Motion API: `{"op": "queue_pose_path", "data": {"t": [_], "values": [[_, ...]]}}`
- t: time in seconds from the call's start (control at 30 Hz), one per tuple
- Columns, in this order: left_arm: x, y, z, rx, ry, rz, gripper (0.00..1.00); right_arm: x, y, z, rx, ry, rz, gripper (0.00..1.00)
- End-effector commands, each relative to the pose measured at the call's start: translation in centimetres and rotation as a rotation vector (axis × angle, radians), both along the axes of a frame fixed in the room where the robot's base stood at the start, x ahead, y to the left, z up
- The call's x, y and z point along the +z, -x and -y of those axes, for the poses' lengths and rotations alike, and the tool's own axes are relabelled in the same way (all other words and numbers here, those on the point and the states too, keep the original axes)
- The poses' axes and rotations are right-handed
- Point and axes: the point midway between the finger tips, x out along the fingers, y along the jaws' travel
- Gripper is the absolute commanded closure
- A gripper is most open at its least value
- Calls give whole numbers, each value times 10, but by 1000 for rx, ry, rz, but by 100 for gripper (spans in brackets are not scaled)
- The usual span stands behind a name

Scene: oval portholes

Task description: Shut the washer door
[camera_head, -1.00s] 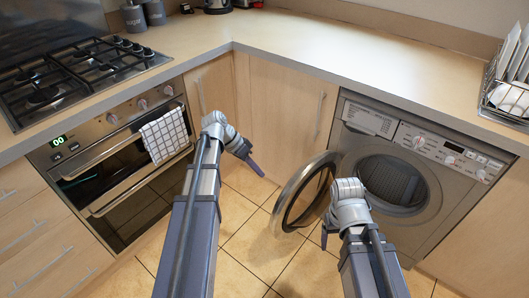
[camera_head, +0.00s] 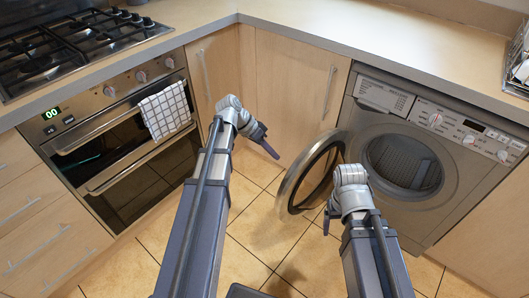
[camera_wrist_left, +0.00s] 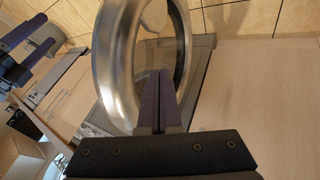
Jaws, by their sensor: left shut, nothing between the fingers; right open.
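The washer (camera_head: 440,165) is grey and stands under the counter at the right. Its round door (camera_head: 287,194), a silver ring with dark glass, stands wide open, swung out to the left of the drum opening. My left gripper (camera_head: 270,149) is shut and empty, just left of the door's upper rim. In the left wrist view its fingers (camera_wrist_left: 160,82) overlap the door's silver ring (camera_wrist_left: 113,70); I cannot tell whether they touch. My right gripper (camera_head: 327,224) points down in front of the door and washer, its fingers mostly hidden behind its wrist.
An oven (camera_head: 120,150) with a checked towel (camera_head: 165,111) is at the left, under a gas hob (camera_head: 75,48). A cupboard door (camera_head: 290,85) fills the corner. A dish rack (camera_head: 518,75) stands on the counter at right. The tiled floor (camera_head: 255,225) is clear.

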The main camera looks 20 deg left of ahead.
Motion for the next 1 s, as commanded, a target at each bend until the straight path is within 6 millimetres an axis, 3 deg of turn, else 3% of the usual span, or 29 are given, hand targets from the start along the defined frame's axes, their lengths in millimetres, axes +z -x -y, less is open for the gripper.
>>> {"op": "queue_pose_path", "data": {"t": [0.03, 0.3, 0.83, 1.0], "values": [[-12, -1, 5, -2, 0, -1, 100, -12, 0, 0, 1, 1, 0, 19], [-5, 15, 34, 0, -1, -1, 100, -5, 0, 0, 1, 1, 0, 19], [-5, 17, 41, 1, 0, -1, 100, -5, 0, 0, 0, 1, 0, 19], [-5, 20, 55, 12, 0, 0, 100, -5, 0, 0, 0, 1, 0, 19]]}}
